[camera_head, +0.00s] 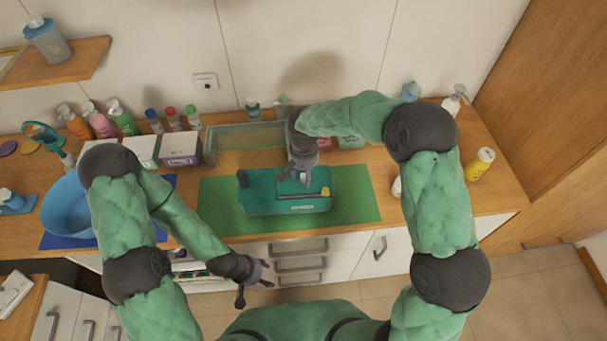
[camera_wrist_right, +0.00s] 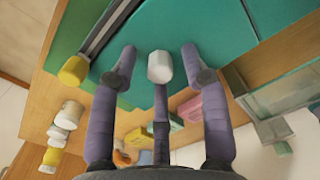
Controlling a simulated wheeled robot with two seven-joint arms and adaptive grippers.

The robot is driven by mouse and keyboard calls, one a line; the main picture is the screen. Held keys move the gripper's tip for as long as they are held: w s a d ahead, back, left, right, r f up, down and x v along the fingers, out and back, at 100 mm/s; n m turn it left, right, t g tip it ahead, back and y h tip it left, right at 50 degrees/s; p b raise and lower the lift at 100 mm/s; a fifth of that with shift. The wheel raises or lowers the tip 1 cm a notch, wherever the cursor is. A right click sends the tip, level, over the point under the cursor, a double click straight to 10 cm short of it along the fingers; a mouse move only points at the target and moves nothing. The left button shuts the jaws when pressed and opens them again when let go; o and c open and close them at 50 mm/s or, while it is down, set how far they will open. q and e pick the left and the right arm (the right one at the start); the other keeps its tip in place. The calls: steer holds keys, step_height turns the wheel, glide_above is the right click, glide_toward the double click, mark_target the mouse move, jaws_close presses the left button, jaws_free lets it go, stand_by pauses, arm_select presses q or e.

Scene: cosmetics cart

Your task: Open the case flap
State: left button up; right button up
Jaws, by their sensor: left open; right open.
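The teal case (camera_head: 285,202) sits on a green mat (camera_head: 355,205) in the middle of the counter. A dark strip runs along its top, with a yellow knob (camera_head: 325,191) at the right end; that knob also shows in the right wrist view (camera_wrist_right: 73,70). My right gripper (camera_head: 294,180) is open over the case top. My left gripper (camera_head: 255,286) is open and empty, in front of the counter edge.
A greenish clear bin (camera_head: 225,143) stands behind the case, with white boxes (camera_head: 180,148) to its left. A blue bowl (camera_head: 66,208) is at the left. Several bottles line the wall; a yellow bottle (camera_head: 481,164) stands far right. The mat's right side is clear.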

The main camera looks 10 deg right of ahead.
steer(key=shift+f, duration=0.2)
jaws_close()
